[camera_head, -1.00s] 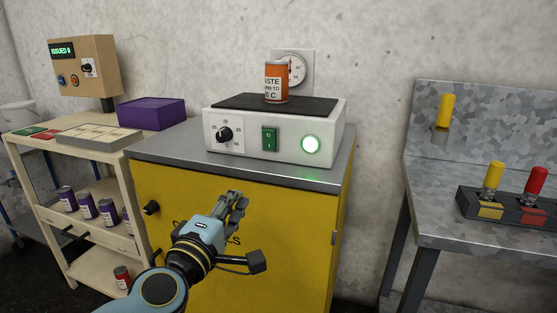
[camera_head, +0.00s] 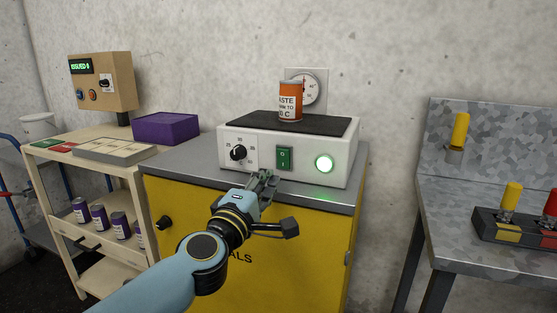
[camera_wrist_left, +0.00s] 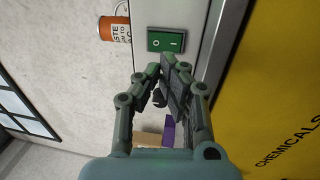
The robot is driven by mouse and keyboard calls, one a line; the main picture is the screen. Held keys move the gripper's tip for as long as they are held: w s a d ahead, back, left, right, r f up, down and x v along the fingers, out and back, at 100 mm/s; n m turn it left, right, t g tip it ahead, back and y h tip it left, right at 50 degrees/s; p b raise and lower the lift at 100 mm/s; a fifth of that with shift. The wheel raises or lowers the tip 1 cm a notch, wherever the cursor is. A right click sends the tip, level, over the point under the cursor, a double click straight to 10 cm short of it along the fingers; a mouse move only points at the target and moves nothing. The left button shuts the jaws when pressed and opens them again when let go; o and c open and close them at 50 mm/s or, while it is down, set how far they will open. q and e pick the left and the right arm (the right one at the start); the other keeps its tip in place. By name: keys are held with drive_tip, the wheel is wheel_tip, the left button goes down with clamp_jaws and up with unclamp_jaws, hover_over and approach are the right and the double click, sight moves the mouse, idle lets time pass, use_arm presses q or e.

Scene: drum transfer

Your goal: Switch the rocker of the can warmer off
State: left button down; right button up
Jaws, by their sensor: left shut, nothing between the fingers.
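The can warmer (camera_head: 300,148) is a white box with a black top, standing on the grey top of a yellow cabinet. Its green rocker (camera_head: 284,158) is on the front face, between a black dial (camera_head: 238,153) and a lit green-white lamp (camera_head: 324,163). An orange can (camera_head: 290,101) stands on the warmer's top. My left gripper (camera_head: 267,178) is shut and empty, just in front of and below the rocker, to its left. In the left wrist view the rocker (camera_wrist_left: 166,41) shows past the fingertips (camera_wrist_left: 168,66), which look apart from it. My right gripper is out of view.
The yellow cabinet (camera_head: 300,238) has a black knob at its left. A wooden shelf unit (camera_head: 110,180) with a purple box (camera_head: 165,129) and several purple cans stands at left. A grey bench (camera_head: 480,200) with yellow and red handles stands at right. A gauge (camera_head: 305,88) is on the wall.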

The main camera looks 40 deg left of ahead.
sight(283, 155)
use_arm(q)
drive_tip(key=x, duration=0.7)
drive_tip(key=shift+w, duration=0.2)
drive_tip(key=r+p, duration=0.1)
drive_tip(key=p, duration=0.2)
drive_tip(key=g+p, duration=0.1)
drive_tip(key=p, duration=0.2)
drive_tip(key=shift+w+r, duration=0.3)
drive_tip(key=shift+r, duration=0.05)
drive_tip(key=shift+a+f, duration=0.1)
drive_tip(key=shift+f, duration=0.35)
